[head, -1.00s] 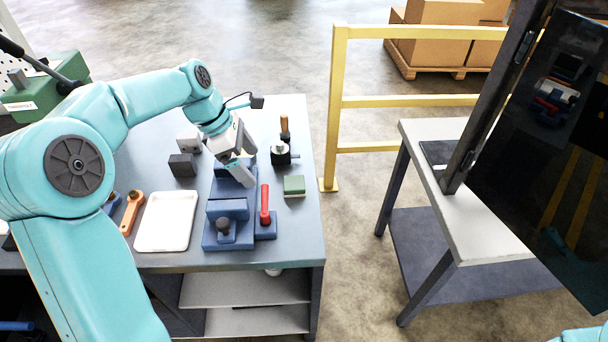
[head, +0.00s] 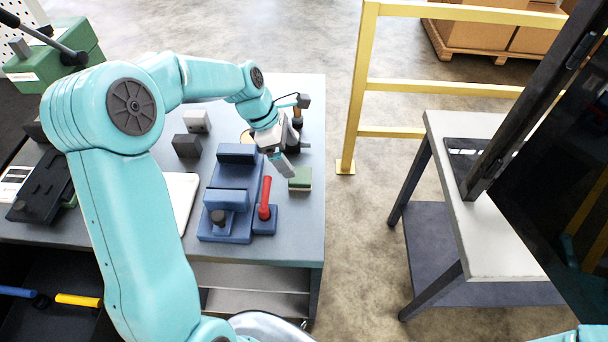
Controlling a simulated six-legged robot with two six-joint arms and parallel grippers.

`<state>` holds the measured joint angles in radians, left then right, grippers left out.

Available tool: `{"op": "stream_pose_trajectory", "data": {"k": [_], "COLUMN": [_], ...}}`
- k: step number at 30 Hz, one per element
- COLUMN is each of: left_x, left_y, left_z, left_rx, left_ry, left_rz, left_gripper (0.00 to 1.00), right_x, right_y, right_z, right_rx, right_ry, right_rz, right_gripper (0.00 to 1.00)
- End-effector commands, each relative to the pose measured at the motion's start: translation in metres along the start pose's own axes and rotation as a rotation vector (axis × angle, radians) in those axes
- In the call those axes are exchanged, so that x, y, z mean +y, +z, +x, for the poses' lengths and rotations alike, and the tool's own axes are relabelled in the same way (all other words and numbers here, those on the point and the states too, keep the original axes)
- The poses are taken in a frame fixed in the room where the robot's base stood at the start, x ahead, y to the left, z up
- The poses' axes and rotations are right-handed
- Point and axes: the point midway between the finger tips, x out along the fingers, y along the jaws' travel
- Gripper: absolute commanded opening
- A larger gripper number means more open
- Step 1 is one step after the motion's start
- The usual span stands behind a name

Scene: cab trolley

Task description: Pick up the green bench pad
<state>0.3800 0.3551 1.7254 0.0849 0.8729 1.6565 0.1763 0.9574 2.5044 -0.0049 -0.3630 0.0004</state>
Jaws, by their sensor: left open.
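The green bench pad (head: 301,180) is a small green block with a pale lower edge. It lies on the grey workbench (head: 310,225) near its right edge, in the head view. My left gripper (head: 285,168) is open and empty. It points down just left of the pad and slightly beyond it in the picture; I cannot tell its exact height or whether it touches anything. My right gripper is not in view; only a bit of teal shows at the lower right corner.
A blue vise (head: 228,203) and a red-handled tool (head: 265,200) stand left of the pad. A dark block (head: 187,145), a grey block (head: 197,121) and a white tray (head: 183,190) are further left. A yellow rail (head: 358,100) stands right of the bench.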

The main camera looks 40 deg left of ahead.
Motion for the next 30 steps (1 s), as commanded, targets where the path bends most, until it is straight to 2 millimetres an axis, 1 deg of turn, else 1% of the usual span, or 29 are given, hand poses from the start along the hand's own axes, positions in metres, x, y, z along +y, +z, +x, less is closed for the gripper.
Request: {"op": "stream_pose_trajectory", "data": {"k": [1, 3, 10, 15, 18, 21, 26, 27, 28, 29, 30], "left_x": [-0.001, -0.001, 0.002, 0.005, 0.006, 0.007, 0.007, 0.007, 0.007, 0.007, 0.007], "left_y": [0.0, 0.0, 0.001, -0.003, -0.002, -0.002, -0.002, -0.002, -0.002, -0.002, -0.002], "left_z": [0.009, 0.02, 0.039, 0.067, 0.079, 0.084, 0.084, 0.084, 0.084, 0.084, 0.084], "left_rx": [0.001, 0.001, 0.001, 0.001, 0.0, 0.0, 0.0, 0.0, 0.0, 0.0, 0.0], "left_ry": [-0.003, -0.002, -0.003, -0.003, -0.001, 0.0, 0.001, 0.001, 0.001, 0.001, 0.001], "left_rz": [0.0, 0.0, -0.001, -0.001, -0.001, -0.001, 0.0, 0.0, 0.0, 0.0, 0.0], "left_gripper": [0.94, 0.94, 0.94, 0.94, 0.94, 0.94, 0.94, 0.87, 0.77, 0.68, 0.55], "right_x": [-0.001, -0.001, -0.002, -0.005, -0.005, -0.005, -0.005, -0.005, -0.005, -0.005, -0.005], "right_y": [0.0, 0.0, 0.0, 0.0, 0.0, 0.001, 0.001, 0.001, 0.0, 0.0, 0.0], "right_z": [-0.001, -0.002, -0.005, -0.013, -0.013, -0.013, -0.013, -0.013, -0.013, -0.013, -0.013], "right_rx": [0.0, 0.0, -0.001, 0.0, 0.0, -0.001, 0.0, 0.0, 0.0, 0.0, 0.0], "right_ry": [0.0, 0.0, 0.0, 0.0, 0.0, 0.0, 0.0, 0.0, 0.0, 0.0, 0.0], "right_rz": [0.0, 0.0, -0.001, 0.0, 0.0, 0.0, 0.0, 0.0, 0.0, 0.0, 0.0], "right_gripper": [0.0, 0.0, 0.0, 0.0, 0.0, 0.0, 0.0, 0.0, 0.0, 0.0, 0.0]}}
